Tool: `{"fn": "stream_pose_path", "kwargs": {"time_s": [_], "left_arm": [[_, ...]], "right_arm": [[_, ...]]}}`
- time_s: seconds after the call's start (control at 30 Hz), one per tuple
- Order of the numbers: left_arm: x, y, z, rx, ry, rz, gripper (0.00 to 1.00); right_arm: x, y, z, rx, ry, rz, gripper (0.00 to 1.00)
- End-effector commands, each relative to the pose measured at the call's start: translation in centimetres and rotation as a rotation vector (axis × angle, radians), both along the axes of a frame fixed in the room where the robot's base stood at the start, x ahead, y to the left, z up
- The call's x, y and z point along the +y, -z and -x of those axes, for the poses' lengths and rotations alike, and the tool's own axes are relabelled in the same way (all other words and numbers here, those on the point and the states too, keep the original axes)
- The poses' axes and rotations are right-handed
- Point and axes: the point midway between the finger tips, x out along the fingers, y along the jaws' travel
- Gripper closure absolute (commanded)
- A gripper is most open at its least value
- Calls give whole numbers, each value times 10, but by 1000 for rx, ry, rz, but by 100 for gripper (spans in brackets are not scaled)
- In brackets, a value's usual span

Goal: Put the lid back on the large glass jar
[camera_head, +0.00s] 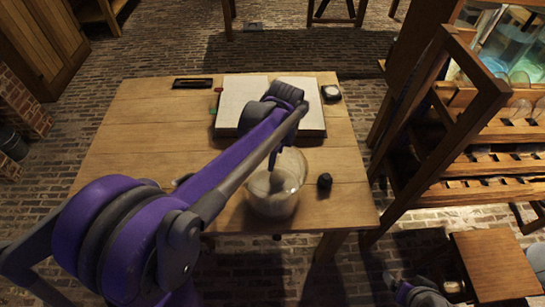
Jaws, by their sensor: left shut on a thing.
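The large glass jar (273,204) stands upright on the wooden table near its front edge, right of the middle. My left gripper (273,163) is over the jar, pointing down, and is shut on what looks like the clear glass lid. The lid (293,164) shows as a pale, see-through round shape at the top of the jar. Glass overlaps glass here, so I cannot tell whether the lid touches the rim. My purple left forearm hides part of the table to the left. My right gripper is not clearly in view.
A small dark object (324,181) stands just right of the jar. An open book (240,100) lies behind it, with a small round item (331,93) beside it and a dark tray (193,83) at the back. A wooden rack (480,160) stands right.

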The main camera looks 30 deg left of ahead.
Motion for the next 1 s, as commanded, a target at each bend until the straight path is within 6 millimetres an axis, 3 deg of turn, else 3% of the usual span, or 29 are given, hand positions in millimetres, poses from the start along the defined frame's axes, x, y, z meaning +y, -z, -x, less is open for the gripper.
{"fn": "stream_pose_path", "kwargs": {"time_s": [0.37,0.4,0.57,0.6,0.8,0.93,1.0], "left_arm": [[0,0,0,0,0,0,100],[0,0,0,0,0,0,60],[0,0,0,0,0,0,31],[0,0,0,0,0,0,26],[0,0,0,0,0,0,26],[0,1,0,0,0,0,3],[0,0,0,0,0,0,0]], "right_arm": [[0,1,0,1,0,0,12],[0,1,0,1,0,0,12],[0,1,0,1,0,0,12],[0,1,0,1,0,0,12],[0,1,0,1,0,0,12],[0,1,0,1,0,0,12],[0,1,0,1,0,0,12]]}}
